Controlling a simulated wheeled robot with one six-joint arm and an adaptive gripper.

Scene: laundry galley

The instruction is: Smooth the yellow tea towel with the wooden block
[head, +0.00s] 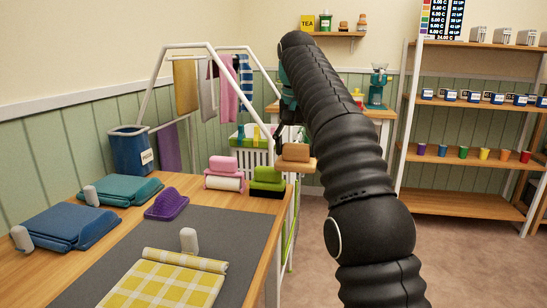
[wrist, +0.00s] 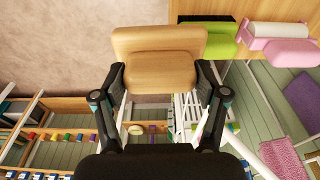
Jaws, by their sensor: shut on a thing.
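The yellow checked tea towel (head: 160,285) lies on the dark grey mat (head: 232,228) at the front of the wooden table. Its far edge is a raised fold or roll (head: 185,260). The wooden block (head: 295,153), light brown with a handle piece on a flat slab, hangs from my gripper (wrist: 160,78). It is beyond the table's right edge, well away from the towel. In the wrist view the wooden block (wrist: 158,45) sits between the two fingertips, which are shut on it. The towel does not show in the wrist view.
A small pale grey upright piece (head: 189,240) stands just behind the towel. Pink (head: 223,174) and green (head: 267,180) blocks stand at the back right. The mat's right side is bare.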

